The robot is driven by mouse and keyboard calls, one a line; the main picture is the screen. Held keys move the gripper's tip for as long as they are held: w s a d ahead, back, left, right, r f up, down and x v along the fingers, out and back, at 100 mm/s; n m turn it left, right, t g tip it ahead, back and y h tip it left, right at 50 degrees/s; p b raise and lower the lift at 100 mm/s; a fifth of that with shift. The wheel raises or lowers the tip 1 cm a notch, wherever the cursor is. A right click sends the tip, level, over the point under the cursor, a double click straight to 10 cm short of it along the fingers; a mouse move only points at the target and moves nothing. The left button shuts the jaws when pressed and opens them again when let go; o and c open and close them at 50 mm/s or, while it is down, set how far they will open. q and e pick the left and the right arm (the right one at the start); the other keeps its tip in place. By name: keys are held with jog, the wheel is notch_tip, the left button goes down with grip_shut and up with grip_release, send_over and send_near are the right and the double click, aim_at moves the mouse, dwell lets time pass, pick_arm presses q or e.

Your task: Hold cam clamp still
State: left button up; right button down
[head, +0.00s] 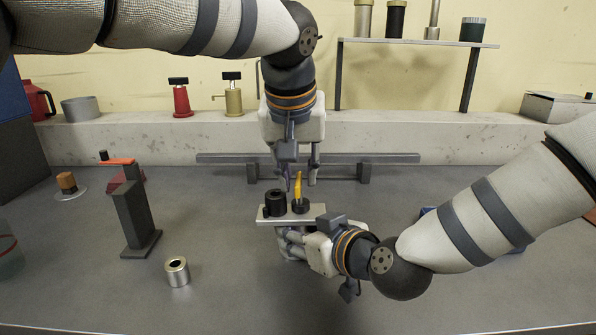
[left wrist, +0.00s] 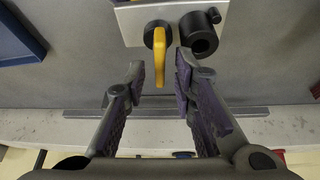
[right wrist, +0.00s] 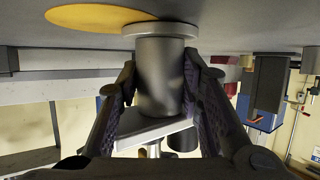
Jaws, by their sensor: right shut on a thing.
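The cam clamp is a pale plate (head: 268,220) bearing a black knob with a yellow lever (head: 298,186) and a black hollow cylinder (head: 276,203). In the right wrist view, a grey flanged post (right wrist: 160,75) stands under the plate. My right gripper (right wrist: 160,78) is shut around this post, one finger on each side. In the head view the post is hidden behind the right hand. My left gripper (left wrist: 160,72) is open above the clamp. The yellow lever (left wrist: 160,50) shows between its fingertips, with gaps on both sides.
A dark upright stand with a red top (head: 132,205) and a small metal cylinder (head: 177,272) are on the bench at left. A grey bar on two blocks (head: 365,172) lies behind the clamp. The front middle of the bench is clear.

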pick_arm(q)
jog(key=v, duration=1.2)
pick_arm(e)
jog(key=c, duration=1)
grip_release()
jog(key=shift+c, duration=0.2)
pick_arm(q)
jog(key=shift+r, duration=0.1)
pick_arm(e)
jog(key=shift+s, duration=0.1)
